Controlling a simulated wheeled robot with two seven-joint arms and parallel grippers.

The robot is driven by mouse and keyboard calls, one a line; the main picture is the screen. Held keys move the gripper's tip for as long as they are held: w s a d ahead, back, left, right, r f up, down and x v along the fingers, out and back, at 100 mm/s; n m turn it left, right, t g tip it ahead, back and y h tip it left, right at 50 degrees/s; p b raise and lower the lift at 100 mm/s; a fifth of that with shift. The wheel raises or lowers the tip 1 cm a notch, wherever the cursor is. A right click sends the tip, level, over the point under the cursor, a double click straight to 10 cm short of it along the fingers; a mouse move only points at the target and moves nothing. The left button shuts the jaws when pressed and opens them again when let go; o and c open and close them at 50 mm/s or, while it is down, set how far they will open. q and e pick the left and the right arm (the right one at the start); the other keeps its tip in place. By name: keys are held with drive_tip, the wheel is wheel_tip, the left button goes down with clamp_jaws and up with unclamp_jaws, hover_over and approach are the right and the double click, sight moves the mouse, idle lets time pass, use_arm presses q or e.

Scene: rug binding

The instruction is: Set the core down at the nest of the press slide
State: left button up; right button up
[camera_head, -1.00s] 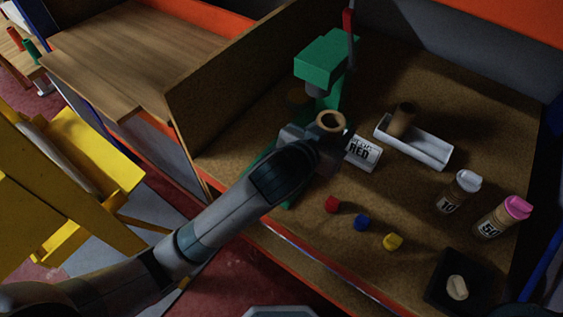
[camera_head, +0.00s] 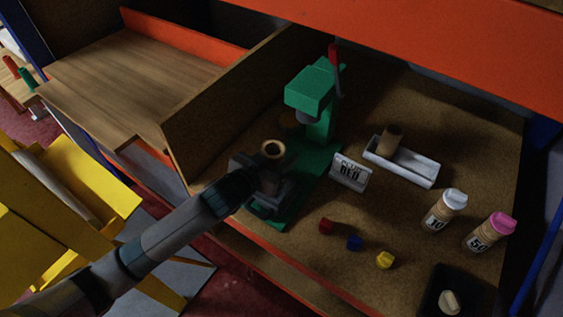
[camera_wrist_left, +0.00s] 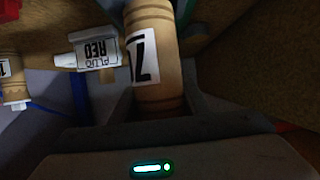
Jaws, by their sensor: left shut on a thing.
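The core (camera_head: 273,149) is a tan tube with an open top end, upright or nearly so in the head view. In the left wrist view the core (camera_wrist_left: 155,70) carries a white label with a black mark. My left gripper (camera_head: 266,170) is shut on the core. It is over the front part of the green press (camera_head: 318,125), left of and in front of the press head. Dark grey parts show on the green base below the gripper, but the gripper and arm hide much of the slide, and I cannot make out the nest. My right gripper is not in view.
A "PLUG RED" sign (camera_head: 350,172) stands right of the press; behind it a white tray (camera_head: 412,168) holds a brown tube (camera_head: 391,139). Red, blue and yellow plugs (camera_head: 354,242) lie in front. Two bottles (camera_head: 489,233) and a black tray (camera_head: 473,287) are right. A board (camera_head: 226,112) stands left.

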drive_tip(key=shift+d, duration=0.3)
use_arm(q)
drive_tip(key=shift+f, duration=0.25)
wheel_tip(320, 180, down, 3)
drive_tip(key=shift+r+p, duration=0.1)
drive_tip(key=shift+p, duration=0.55)
drive_tip(key=shift+f, duration=0.35)
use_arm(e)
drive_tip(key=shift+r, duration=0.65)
use_arm(q)
drive_tip(key=shift+f, duration=0.15)
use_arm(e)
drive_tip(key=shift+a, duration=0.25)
use_arm(q)
drive_tip(key=o, duration=1.1)
